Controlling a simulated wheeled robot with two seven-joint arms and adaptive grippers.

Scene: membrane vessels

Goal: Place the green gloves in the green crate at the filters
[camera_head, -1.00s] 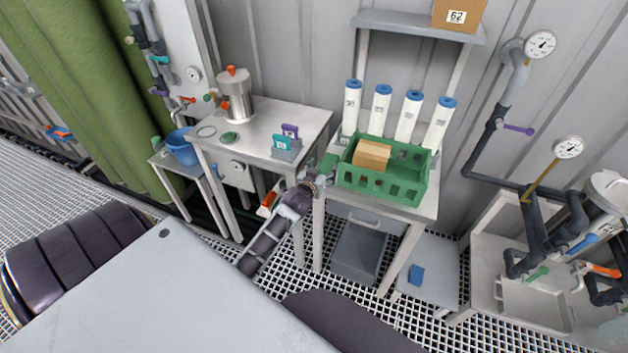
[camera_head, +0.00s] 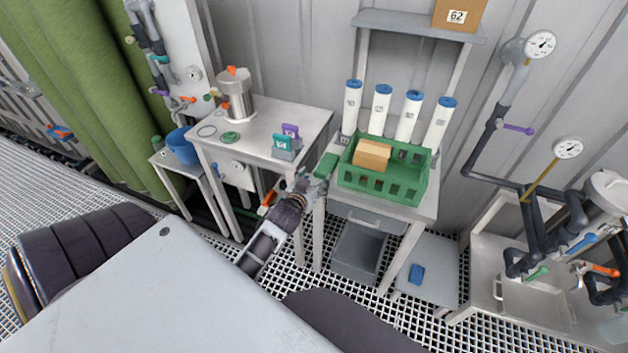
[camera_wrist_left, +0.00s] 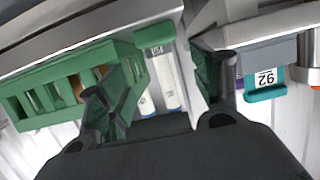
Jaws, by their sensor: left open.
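The green crate (camera_head: 385,187) stands on the filter table, in front of several white filter tubes, with a tan box (camera_head: 371,155) inside. In the left wrist view the open fingers (camera_wrist_left: 163,92) show with dark green patches at both, and the crate (camera_wrist_left: 65,85) is at left. My right gripper is not in view.
A steel table (camera_head: 260,137) at left bears a metal vessel (camera_head: 236,95) and a holder with teal and purple cartridges (camera_head: 286,143). A shelf (camera_head: 418,25) hangs above the filters. Pipes and gauges (camera_head: 568,148) fill the right side.

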